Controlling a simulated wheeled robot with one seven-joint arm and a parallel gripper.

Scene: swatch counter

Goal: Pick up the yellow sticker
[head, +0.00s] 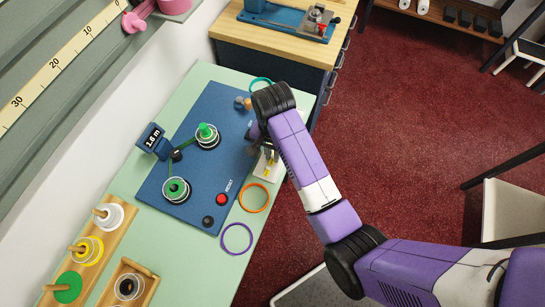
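A small yellow patch, which looks like the yellow sticker (267,170), shows on a pale card or pad (273,163) at the right edge of the green counter. My gripper (266,157) is right over it, pointing down. The fingers are small and partly hidden by my wrist, so I cannot tell whether they are open or shut, or whether they touch the sticker.
A blue board (213,103) with a display reading 1.6 m (154,138), two green-topped reels and a red button (222,199) lies left of my gripper. An orange ring (267,199), a purple ring (251,241) and a teal ring (253,82) lie nearby. Wooden spool racks (90,265) stand lower left.

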